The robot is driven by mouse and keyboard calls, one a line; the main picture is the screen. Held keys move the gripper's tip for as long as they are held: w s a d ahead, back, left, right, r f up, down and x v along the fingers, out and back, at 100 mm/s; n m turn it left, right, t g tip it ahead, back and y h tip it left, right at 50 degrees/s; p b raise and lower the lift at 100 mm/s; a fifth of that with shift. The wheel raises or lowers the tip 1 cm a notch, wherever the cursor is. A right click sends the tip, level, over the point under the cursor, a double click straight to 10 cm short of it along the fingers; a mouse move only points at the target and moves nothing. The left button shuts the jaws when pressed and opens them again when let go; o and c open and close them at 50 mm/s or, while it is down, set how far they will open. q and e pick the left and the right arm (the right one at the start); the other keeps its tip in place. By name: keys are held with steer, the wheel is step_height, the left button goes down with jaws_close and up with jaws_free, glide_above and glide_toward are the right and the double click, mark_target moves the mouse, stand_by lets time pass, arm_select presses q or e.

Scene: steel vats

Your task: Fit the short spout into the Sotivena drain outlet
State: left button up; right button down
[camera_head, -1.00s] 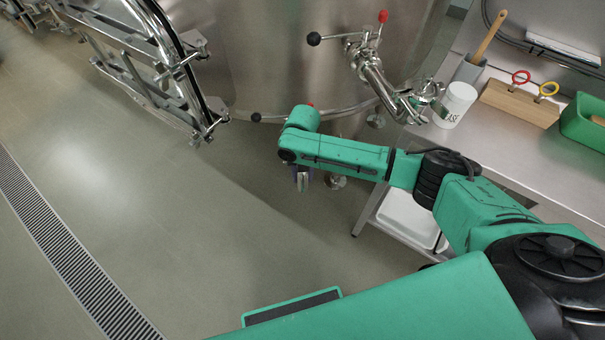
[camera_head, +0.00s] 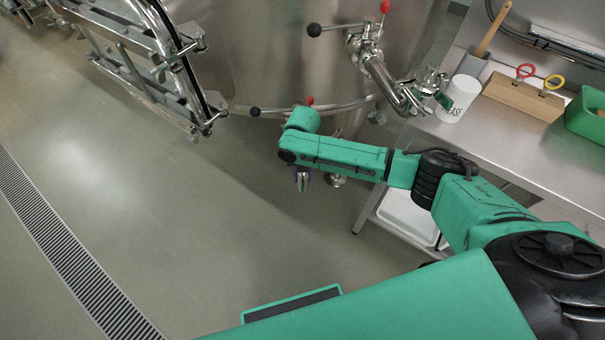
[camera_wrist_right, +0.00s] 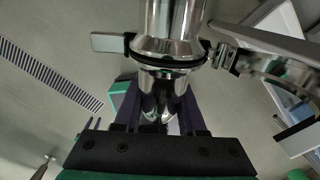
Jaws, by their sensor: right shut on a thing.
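My right gripper (camera_head: 303,178) points down below the green wrist in the head view, in front of the vat's base. In the right wrist view its dark fingers (camera_wrist_right: 155,118) are shut on the short spout (camera_wrist_right: 158,100), a small shiny steel piece. Just above the spout is a steel outlet pipe (camera_wrist_right: 170,25) with a flange and a dark ring. The two look nearly in line; I cannot tell whether they touch. In the head view my wrist hides most of this outlet. No Sotivena name is legible. My left gripper is out of view.
An open clamp (camera_wrist_right: 285,75) sits right of the outlet pipe. The steel vat (camera_head: 270,50) carries another valve pipe (camera_head: 385,78) at upper right. A steel bench (camera_head: 500,140) holds a white tub (camera_head: 458,98) and a wooden block (camera_head: 522,98).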

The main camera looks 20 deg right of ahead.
steer(key=shift+c, duration=2)
jaws_free()
step_height(320, 180, up, 12)
steer(key=shift+p, duration=0.3)
